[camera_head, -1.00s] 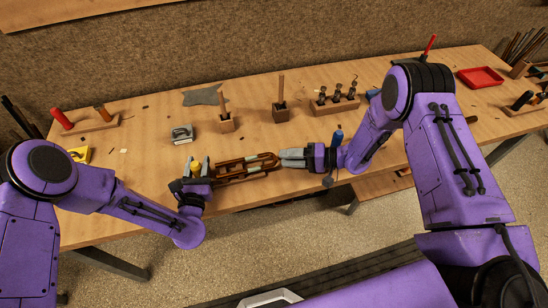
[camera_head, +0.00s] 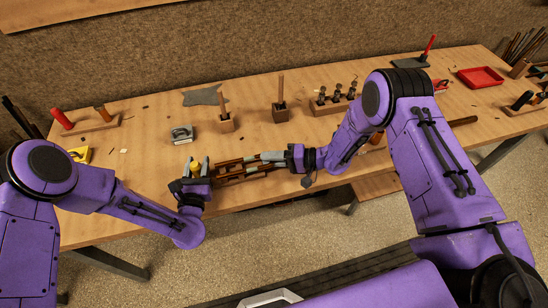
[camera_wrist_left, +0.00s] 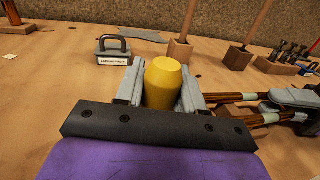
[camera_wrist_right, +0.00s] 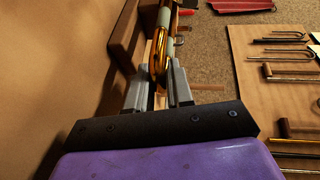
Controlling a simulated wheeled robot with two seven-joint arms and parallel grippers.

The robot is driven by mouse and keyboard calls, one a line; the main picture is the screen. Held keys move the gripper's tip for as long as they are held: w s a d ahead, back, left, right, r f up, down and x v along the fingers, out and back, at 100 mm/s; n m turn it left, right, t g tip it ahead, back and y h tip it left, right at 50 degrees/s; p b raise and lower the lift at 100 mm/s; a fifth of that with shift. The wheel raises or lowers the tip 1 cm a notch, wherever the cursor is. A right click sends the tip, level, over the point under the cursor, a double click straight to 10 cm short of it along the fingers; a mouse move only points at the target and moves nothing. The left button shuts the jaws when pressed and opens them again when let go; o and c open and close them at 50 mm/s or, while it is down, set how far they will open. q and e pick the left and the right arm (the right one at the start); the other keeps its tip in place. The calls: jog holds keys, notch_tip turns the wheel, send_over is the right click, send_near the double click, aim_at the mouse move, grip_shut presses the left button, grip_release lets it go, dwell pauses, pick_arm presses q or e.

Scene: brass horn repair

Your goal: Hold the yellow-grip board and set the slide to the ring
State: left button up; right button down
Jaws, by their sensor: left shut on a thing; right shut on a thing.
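My left gripper (camera_head: 197,171) is shut on the upright yellow grip (camera_wrist_left: 163,82) at the left end of the board. The dark brown board (camera_head: 228,180) lies along the bench's front edge, with the brass slide (camera_wrist_left: 236,97) on it running to the right. My right gripper (camera_head: 271,157) is shut on the slide's curved brass end, which shows between its fingers in the right wrist view (camera_wrist_right: 160,55). Pale bands show on the tubes. The fingers hide part of the slide, and I cannot tell which band is the ring.
A grey-handled block (camera_head: 182,134) and wooden tool blocks (camera_head: 281,113) stand behind the board. A rack of small tools (camera_head: 335,104) is further right, and a red tray (camera_head: 480,77) is at the far right. Bare bench lies between the board and these blocks.

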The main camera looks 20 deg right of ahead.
jog(key=shift+a+f, duration=0.1)
jog(key=shift+a, duration=0.95)
jog(key=c, duration=1.1)
grip_release()
jog(key=shift+s+d, duration=0.1)
jog(key=v, duration=1.2)
